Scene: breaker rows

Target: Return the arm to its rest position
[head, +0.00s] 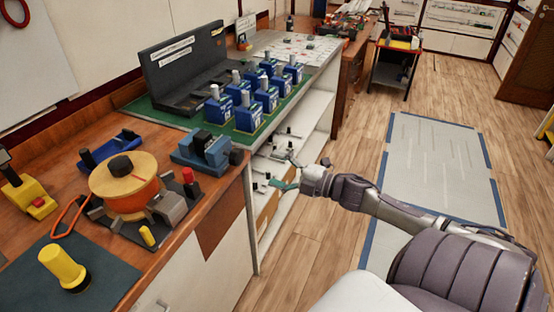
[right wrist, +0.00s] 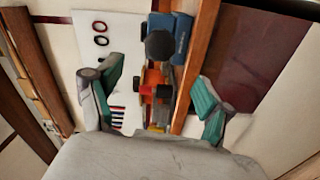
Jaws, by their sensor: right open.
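My right arm (head: 395,208) reaches in from the lower right of the head view. Its gripper (head: 284,174) hangs in front of the open shelves below the bench, to the right of the bench's front edge. In the right wrist view the gripper (right wrist: 160,76) has its two green-padded fingers spread wide, with nothing held between them. My left gripper is in neither view.
A black panel (head: 180,62) stands behind. Floor (head: 310,235) right of the bench is open.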

